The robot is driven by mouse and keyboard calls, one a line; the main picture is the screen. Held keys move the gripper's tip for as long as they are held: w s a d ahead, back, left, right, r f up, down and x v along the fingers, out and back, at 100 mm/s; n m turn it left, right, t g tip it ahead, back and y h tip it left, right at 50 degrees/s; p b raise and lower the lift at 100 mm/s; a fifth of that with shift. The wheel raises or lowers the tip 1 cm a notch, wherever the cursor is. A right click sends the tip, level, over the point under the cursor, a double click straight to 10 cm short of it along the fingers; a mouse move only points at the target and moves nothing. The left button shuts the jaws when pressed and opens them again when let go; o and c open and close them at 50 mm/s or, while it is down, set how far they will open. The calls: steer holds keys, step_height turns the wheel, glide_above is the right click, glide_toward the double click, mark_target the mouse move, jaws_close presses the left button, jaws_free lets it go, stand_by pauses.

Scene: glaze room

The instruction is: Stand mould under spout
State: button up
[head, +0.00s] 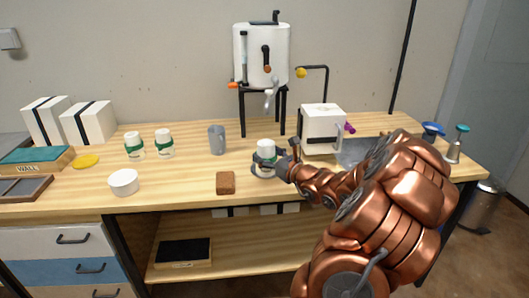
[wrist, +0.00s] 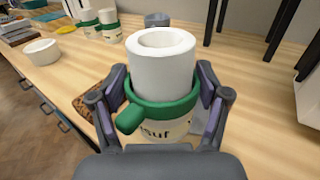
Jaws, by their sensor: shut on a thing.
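My gripper (head: 272,168) is shut on a white cylindrical mould (head: 266,148) with a green band. In the wrist view, the mould (wrist: 161,65) stands upright between the two fingers of my gripper (wrist: 160,112). The green band (wrist: 160,109) has a tab at the front, and printed letters below it are partly hidden. I cannot tell whether the mould's base touches the bench. A white tank (head: 261,50) stands on black legs behind it. The tank's spout (head: 268,98) hangs above and behind the mould, which is in front of the stand, not under the spout.
Two similar green-banded moulds (head: 134,146) (head: 165,143) and a grey cup (head: 217,140) stand to the left. A brown sponge (head: 226,182) and a low white pot (head: 123,182) lie nearer the front edge.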

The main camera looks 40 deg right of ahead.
steer(key=shift+w+d+f+p, duration=0.25)
steer(key=shift+w+d+f, duration=0.45)
steer(key=shift+w+d, duration=0.35)
steer(key=shift+w+d+f+p, duration=0.25)
steer(key=shift+w+d+f, duration=0.45)
steer(key=shift+w+d, duration=0.3)
steer(key=shift+w+d+f+p, duration=0.25)
steer(key=shift+w+d+f, duration=0.45)
steer(key=shift+w+d, duration=0.35)
steer(key=shift+f, duration=0.15)
steer(key=o, duration=1.3)
steer(key=shift+s, duration=0.1)
